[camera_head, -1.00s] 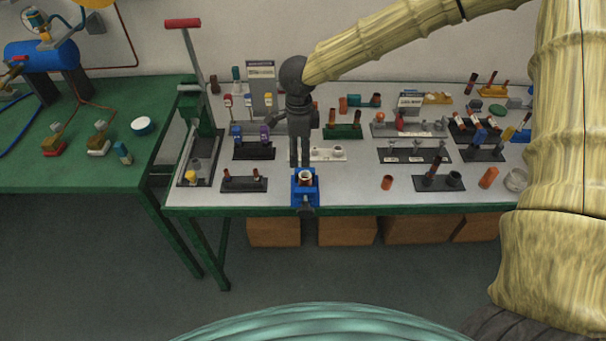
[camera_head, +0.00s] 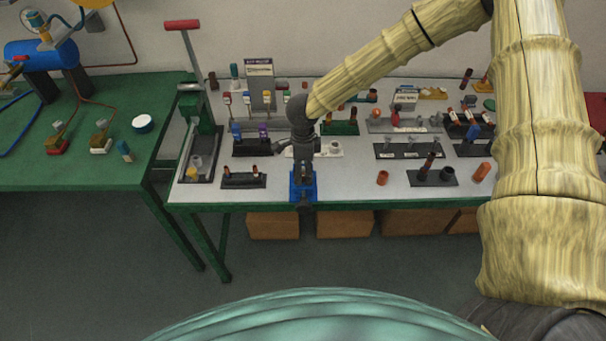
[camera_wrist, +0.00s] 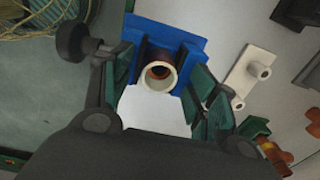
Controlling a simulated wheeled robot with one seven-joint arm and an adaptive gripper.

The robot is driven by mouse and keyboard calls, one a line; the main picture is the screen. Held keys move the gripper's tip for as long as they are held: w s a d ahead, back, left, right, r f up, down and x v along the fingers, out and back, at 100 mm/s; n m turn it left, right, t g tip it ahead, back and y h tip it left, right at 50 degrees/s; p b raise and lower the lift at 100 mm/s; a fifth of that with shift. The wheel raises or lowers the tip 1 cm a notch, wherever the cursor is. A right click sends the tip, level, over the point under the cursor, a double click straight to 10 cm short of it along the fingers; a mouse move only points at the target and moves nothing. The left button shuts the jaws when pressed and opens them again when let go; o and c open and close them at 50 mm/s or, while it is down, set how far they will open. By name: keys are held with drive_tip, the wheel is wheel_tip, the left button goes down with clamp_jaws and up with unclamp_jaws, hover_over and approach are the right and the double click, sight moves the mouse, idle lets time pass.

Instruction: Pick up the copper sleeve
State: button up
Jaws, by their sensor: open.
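A blue fixture (camera_head: 311,188) stands at the front edge of the grey table. In the wrist view this fixture (camera_wrist: 186,42) holds a pale ring-ended part (camera_wrist: 168,84) with a copper-coloured piece (camera_wrist: 158,72) inside its bore, which may be the copper sleeve. My gripper (camera_head: 303,172) is above the fixture and hides most of it in the head view. In the wrist view my gripper (camera_wrist: 160,90) is open, its green-padded fingers on either side of the ringed part, with nothing gripped. A short copper-coloured tube (camera_head: 382,178) stands on the table to the right.
A dark block with posts (camera_head: 432,177) and an orange cylinder (camera_head: 481,172) are to the right. A small dark rack (camera_head: 243,181) is left of the fixture. A green lever press (camera_head: 198,112) stands at the table's left end. Several part holders fill the back.

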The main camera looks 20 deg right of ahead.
drive_tip(key=shift+f, duration=0.1)
drive_tip(key=c, duration=1.1)
